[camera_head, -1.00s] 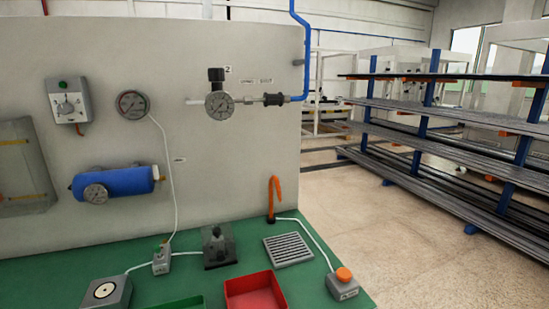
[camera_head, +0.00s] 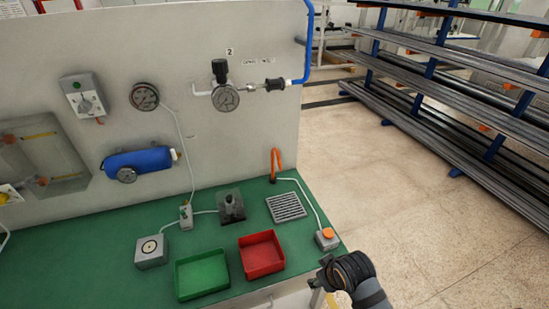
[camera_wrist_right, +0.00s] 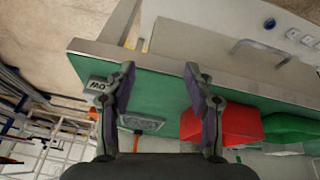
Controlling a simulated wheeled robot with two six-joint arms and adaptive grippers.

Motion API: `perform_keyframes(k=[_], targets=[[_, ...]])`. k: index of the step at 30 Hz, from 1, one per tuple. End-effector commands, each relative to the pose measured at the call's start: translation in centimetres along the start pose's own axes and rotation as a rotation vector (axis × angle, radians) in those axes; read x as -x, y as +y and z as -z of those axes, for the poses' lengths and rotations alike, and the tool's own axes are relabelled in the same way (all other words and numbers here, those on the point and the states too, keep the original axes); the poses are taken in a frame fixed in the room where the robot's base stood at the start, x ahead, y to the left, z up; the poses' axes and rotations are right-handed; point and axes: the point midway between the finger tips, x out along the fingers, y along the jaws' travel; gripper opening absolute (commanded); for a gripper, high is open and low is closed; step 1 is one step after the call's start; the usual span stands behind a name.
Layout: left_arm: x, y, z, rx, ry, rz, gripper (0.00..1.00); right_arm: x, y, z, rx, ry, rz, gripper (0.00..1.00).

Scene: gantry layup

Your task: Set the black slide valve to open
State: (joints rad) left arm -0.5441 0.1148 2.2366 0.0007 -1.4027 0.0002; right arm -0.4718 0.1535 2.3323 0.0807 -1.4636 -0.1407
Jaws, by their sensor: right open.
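A black sleeve (camera_head: 275,84), which looks like the slide valve, sits on the pipe at the upper right of the grey panel in the head view. It lies between a round gauge (camera_head: 225,97) and the blue hose (camera_head: 307,45). Whether it is slid to open or closed is too small to tell. My right gripper (camera_head: 325,275) is low at the bench's front right corner, well below and apart from the sleeve. In the right wrist view its two fingers (camera_wrist_right: 158,82) are spread and hold nothing. My left gripper is out of view.
The green bench (camera_head: 110,265) holds a green tray (camera_head: 203,291), a red tray (camera_head: 262,273), a grille (camera_head: 286,207), an orange hook (camera_head: 277,160) and an orange-button box (camera_head: 327,238). A black-knobbed regulator (camera_head: 220,70) stands above the gauge. Floor is open to the right, before a rack (camera_head: 440,90).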

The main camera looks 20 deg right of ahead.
Motion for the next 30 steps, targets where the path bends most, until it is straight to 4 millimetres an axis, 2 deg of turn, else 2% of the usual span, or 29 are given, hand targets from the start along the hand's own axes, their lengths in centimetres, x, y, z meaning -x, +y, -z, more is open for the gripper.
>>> perform_keyframes(k=[1, 3, 8, 14, 17, 20, 22, 24, 27, 30], targets=[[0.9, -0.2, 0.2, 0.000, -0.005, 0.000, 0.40, 2.4, 0.4, 2.5, 0.056, 0.043, 0.005, 0.53], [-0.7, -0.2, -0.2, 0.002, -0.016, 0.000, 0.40, 3.6, 0.6, 5.5, 0.162, 0.108, 0.019, 0.53], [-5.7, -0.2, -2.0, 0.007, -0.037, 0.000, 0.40, 4.3, 1.2, 10.9, 0.367, 0.233, 0.030, 0.53], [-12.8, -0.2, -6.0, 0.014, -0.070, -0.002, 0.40, 5.9, 2.7, 18.5, 0.632, 0.412, 0.001, 0.53], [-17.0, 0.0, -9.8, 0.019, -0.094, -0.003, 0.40, 7.9, 4.2, 23.7, 0.802, 0.535, -0.052, 0.53], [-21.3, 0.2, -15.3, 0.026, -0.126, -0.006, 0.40, 11.6, 6.5, 30.0, 1.000, 0.686, -0.153, 0.53], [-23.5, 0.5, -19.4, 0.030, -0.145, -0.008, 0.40, 15.0, 8.5, 34.1, 1.127, 0.787, -0.248, 0.53], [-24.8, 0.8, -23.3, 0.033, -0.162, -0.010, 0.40, 18.4, 10.2, 37.4, 1.225, 0.871, -0.346, 0.53], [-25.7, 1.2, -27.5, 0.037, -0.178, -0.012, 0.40, 22.6, 12.3, 40.5, 1.321, 0.955, -0.470, 0.53], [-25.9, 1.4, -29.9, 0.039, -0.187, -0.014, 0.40, 25.3, 13.6, 42.2, 1.371, 0.999, -0.550, 0.53]])
